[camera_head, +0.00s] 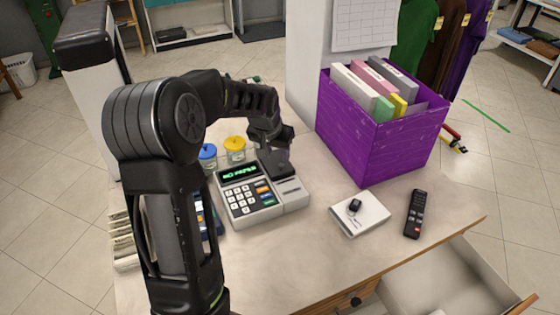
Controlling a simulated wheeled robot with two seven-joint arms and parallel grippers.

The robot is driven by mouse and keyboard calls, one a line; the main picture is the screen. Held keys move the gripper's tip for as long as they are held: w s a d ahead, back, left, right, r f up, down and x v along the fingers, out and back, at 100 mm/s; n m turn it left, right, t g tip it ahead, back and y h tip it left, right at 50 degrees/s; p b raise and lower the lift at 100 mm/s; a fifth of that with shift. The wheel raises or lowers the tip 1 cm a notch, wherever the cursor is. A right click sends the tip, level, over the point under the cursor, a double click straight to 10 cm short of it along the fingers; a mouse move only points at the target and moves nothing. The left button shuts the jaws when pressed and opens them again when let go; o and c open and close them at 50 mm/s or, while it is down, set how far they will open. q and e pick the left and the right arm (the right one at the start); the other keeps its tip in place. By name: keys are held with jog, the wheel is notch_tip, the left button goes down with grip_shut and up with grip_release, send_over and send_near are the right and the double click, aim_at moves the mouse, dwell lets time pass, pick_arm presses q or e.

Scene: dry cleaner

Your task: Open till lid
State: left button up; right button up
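The till (240,197) is a light grey card-terminal-like machine on the counter, with a keypad and a lit green display that seems to read "NO PAPER". Its right part is a raised printer section (292,190) with a narrow slot on top. My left gripper (277,165) hangs over the back of this printer section, pointing down. I cannot tell whether it touches the lid; the lid's back part is hidden behind it. The fingertips do not show clearly, so its opening cannot be told. My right gripper is out of view.
A purple box (370,140) with folders stands right of the till. Two small jars, one blue-lidded (208,155) and one yellow-lidded (235,147), stand behind it. A white box (360,214) and a remote (414,214) lie at right. An open drawer (440,280) juts from the front.

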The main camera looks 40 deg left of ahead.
aim_at(281, 165)
pick_arm(q)
jog(key=p+x, duration=0.1)
jog(key=x, duration=0.6)
jog(key=shift+c, duration=0.2)
grip_shut()
dwell(1.1)
